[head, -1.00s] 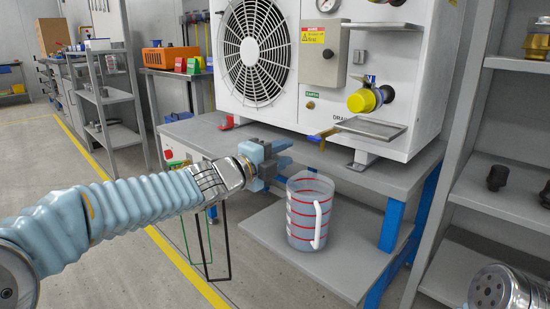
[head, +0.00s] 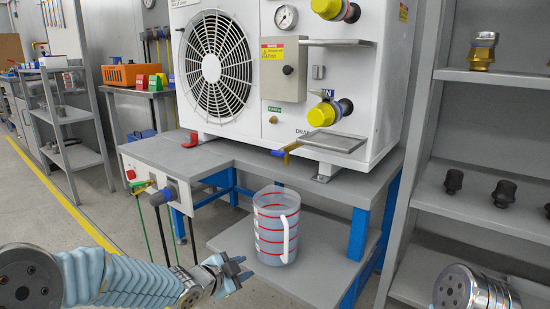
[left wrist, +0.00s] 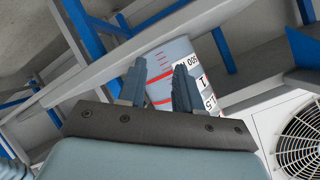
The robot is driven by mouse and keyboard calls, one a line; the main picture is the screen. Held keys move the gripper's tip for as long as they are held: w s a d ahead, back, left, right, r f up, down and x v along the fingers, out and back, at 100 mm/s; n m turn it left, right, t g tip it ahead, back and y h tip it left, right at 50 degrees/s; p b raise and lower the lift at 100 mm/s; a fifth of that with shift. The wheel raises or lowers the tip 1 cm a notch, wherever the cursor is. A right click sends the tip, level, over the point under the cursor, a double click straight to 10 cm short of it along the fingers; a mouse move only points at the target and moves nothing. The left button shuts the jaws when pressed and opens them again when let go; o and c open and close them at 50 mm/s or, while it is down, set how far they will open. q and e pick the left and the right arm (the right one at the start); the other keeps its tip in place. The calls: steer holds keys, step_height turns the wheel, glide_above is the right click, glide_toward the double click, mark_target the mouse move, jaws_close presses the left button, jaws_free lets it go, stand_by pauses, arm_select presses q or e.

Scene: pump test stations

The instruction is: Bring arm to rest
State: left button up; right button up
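My left arm (head: 130,279) comes in low from the left. My left gripper (head: 234,271) is in front of and below the bench, left of the clear jug with red rings (head: 268,236). In the left wrist view the two fingers of my left gripper (left wrist: 159,84) stand apart with nothing held between them. The jug (left wrist: 173,56) shows behind the fingers, apart from them. It stands upright on the lower shelf, handle to the right. My right gripper is not in view.
A white fan unit (head: 268,107) with yellow-capped fittings stands on the grey bench (head: 345,187). The bench's lower shelf (head: 310,282) is close to my left gripper. A switch box with hanging cables (head: 150,182) is at its left. Grey shelving (head: 478,212) is at the right.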

arm_select(q)
steer(key=s+a+f+n+g+y, duration=0.1)
steer(key=s+f+n+g, duration=0.15)
steer(key=f, duration=0.45)
steer(key=s+a+f+n+g+y, duration=0.1)
steer(key=s+f+n, duration=0.25)
steer(key=f, duration=0.45)
steer(key=s+f+n+g, duration=0.3)
steer(key=s+f+n, duration=0.2)
steer(key=s+f, duration=0.45)
steer(key=s+f+n+g, duration=0.3)
steer(key=s+f+n, duration=0.3)
steer(key=s, duration=0.6)
step_height(320, 180, up, 14)
steer(key=s+p, duration=0.1)
steer(key=p, duration=1.5)
steer(key=shift+s+r+m+y+p, duration=0.25)
steer(key=shift+m+y+p, duration=0.05)
steer(key=shift+p, duration=0.05)
steer(key=shift+g, duration=0.25)
